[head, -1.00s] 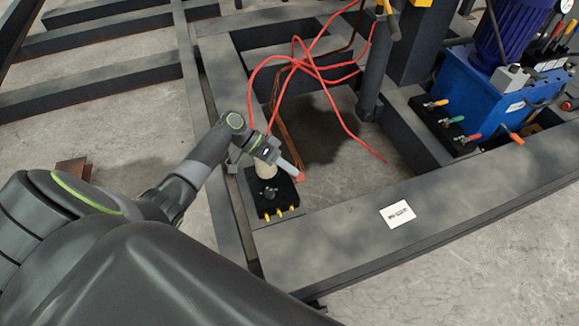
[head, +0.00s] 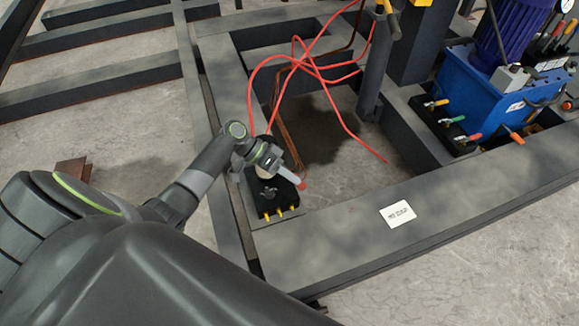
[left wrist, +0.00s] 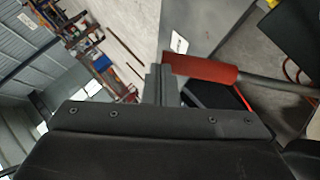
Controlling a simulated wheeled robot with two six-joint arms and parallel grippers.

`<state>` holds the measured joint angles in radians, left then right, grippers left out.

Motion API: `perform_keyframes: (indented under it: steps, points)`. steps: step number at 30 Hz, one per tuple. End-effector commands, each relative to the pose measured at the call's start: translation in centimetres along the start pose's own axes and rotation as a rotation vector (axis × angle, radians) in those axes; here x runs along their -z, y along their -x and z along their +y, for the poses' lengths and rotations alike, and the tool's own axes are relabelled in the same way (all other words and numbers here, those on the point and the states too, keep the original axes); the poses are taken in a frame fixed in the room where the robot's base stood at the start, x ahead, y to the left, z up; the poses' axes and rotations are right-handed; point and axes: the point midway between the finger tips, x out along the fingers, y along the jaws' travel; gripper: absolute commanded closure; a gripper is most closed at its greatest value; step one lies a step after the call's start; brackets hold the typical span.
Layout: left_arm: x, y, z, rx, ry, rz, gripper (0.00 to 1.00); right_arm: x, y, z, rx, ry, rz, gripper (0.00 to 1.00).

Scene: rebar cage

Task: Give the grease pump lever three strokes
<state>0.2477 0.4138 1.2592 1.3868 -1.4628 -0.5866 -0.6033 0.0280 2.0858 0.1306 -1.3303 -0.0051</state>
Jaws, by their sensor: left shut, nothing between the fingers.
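The grease pump (head: 283,207) is a black block with yellow fittings and a pale reservoir, standing on the frame. The red grip of its lever (head: 303,186) shows just beyond the tips of my left gripper (head: 295,180). In the left wrist view the red grip (left wrist: 200,68) lies crosswise at the tips of my shut, empty left fingers (left wrist: 161,85), and the grey lever rod (left wrist: 275,85) runs off to the right. The fingers look against the grip or very close to it, not around it. My left wrist hides part of the pump. My right gripper is not in view.
Red hoses (head: 325,80) loop behind the pump. A dark steel frame beam (head: 345,225) with a white label (head: 397,214) runs in front. A blue hydraulic unit (head: 490,90) with colored valve handles stands at the right. The floor inside the frame is open.

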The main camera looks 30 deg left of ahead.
Motion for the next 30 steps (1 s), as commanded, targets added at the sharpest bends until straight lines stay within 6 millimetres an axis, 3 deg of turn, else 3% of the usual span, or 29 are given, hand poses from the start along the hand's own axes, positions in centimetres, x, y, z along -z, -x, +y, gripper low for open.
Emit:
perform_keyframes:
  steps: [30]
  points:
    - [-1.1, -1.4, -0.2, -0.001, -0.001, 0.000, 1.00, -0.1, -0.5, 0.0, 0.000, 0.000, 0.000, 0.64]
